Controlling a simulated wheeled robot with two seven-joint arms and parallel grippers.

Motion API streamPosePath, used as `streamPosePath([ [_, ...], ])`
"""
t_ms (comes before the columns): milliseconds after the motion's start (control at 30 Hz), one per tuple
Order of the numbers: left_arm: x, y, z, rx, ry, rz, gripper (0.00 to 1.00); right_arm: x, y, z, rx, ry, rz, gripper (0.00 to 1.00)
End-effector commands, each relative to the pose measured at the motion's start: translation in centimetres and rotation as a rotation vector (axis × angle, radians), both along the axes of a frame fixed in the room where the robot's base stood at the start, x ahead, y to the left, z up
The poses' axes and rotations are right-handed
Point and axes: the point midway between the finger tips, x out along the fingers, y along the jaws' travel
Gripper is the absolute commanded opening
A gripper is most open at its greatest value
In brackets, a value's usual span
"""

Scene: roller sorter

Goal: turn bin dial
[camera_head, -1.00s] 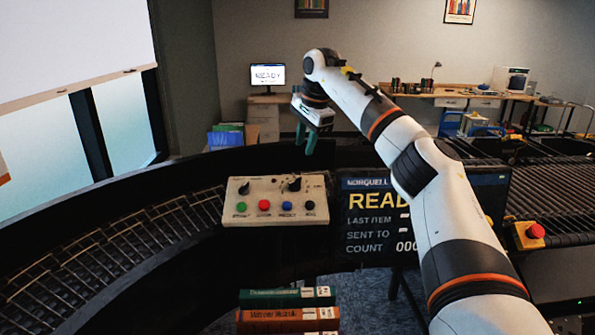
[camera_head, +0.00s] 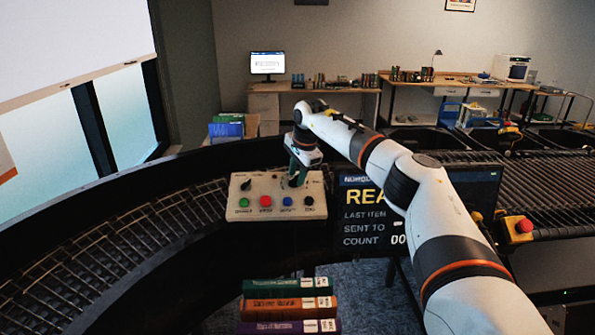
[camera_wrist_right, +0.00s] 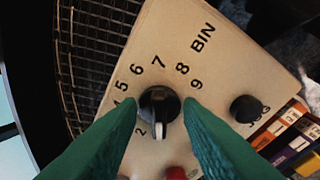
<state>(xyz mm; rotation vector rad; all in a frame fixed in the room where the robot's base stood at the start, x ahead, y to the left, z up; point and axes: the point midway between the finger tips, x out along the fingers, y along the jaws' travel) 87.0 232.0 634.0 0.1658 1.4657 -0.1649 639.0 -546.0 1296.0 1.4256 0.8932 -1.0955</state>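The control panel (camera_head: 262,213) is a beige box with a row of coloured buttons. The bin dial (camera_wrist_right: 160,104) is a round black knob with a white bar, ringed by numbers and the word BIN. In the wrist view its white bar extends toward the bottom of the picture, and some numbers are hidden. My right gripper (camera_head: 298,180) is over the dial at the panel's right side. In the wrist view its green fingers (camera_wrist_right: 161,112) are apart, one on each side of the dial, with gaps showing. My left gripper is out of view.
A second black knob (camera_head: 246,185) sits at the panel's left. A dark display (camera_head: 362,225) stands right of the panel. A roller conveyor (camera_head: 110,255) curves along the left. Books (camera_head: 290,305) are stacked in front. A red button on a yellow box (camera_head: 522,226) is at right.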

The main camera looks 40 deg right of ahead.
Motion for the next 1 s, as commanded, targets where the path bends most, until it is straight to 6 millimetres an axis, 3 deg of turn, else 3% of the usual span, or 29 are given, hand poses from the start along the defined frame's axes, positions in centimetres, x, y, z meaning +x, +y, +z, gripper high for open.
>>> streamPosePath([
  [100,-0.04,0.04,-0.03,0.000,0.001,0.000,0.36,-0.01,-0.01,-0.03,0.000,0.001,0.000,0.33],
  [300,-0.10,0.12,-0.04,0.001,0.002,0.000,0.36,-0.01,-0.01,-0.03,0.000,0.001,0.000,0.00],
  [667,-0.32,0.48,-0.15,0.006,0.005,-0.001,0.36,-0.08,-0.01,-0.11,0.006,-0.003,-0.025,0.00],
  [1000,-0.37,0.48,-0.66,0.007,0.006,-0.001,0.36,-0.31,0.07,-0.32,0.060,-0.047,-0.212,0.00],
])
